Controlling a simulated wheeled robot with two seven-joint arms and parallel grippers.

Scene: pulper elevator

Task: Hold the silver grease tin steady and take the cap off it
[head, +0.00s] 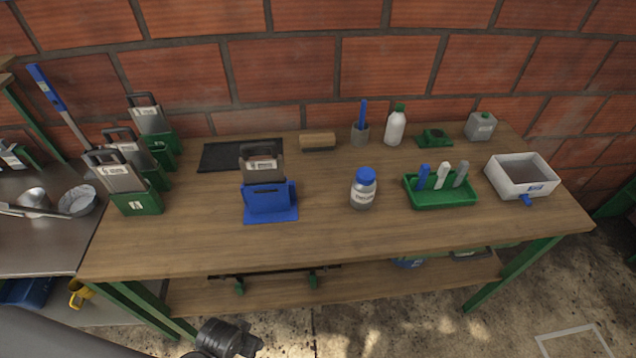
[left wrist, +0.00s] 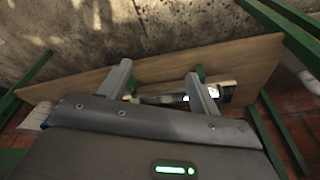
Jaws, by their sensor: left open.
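The silver grease tin (head: 363,195) stands upright near the middle of the wooden bench. Its blue cap (head: 366,175) sits on top, and a white label faces me. My left gripper (left wrist: 160,82) shows in the left wrist view with its two fingers apart and nothing between them. In the head view only a dark part of my left arm shows at the bottom left, below the bench's front edge and well away from the tin. My right gripper is in neither view.
A blue stand (head: 270,205) is left of the tin, and a green tray (head: 441,192) with upright pieces is right of it. A white bin (head: 522,176) stands at the right end. A white bottle (head: 395,128) is behind. The bench front before the tin is clear.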

